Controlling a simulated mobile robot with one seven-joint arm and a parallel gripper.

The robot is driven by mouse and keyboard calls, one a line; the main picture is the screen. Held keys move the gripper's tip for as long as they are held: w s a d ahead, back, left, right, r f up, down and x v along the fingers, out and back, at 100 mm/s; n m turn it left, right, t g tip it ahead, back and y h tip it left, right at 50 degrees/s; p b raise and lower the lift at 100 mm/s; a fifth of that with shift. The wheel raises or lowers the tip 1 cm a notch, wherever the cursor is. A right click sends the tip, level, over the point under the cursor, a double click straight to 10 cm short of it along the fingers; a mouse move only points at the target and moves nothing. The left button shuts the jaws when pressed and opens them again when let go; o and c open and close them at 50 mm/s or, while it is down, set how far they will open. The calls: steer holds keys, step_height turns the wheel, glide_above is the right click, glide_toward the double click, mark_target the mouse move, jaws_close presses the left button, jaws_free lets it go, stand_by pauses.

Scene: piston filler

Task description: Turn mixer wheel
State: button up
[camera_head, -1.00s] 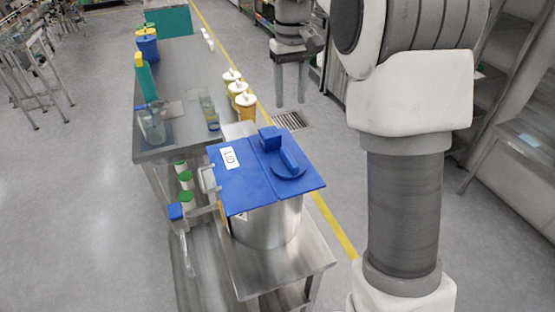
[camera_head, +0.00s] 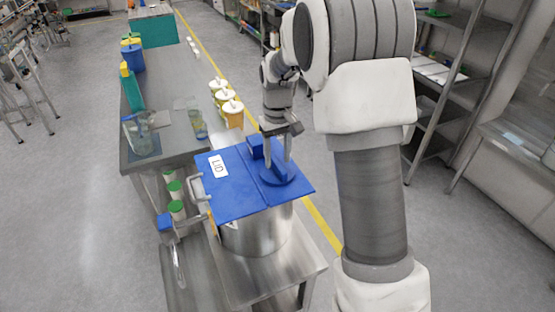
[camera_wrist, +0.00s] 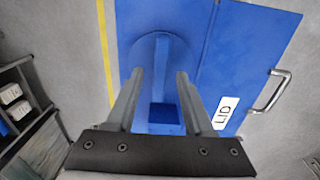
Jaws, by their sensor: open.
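The mixer wheel is a round blue disc (camera_head: 278,175) with a raised blue bar, on top of the blue lid (camera_head: 232,194) of a steel pot (camera_head: 258,236). The bar (camera_wrist: 161,62) also shows in the wrist view, running between my fingers. My gripper (camera_head: 276,160) is open, pointing down over the wheel, with one finger on each side of the bar. In the wrist view my gripper (camera_wrist: 158,75) shows a gap on both sides of the bar. I cannot tell whether the fingertips touch the disc.
A blue block (camera_head: 256,146) stands on the lid beside the wheel. A metal handle (camera_wrist: 270,92) is at the lid's edge. Yellow-and-white containers (camera_head: 234,114), a glass jug (camera_head: 140,135) and bottles stand on the steel table behind. Free floor lies at the left.

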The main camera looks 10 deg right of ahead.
steer(key=shift+f, duration=0.85)
jaws_close()
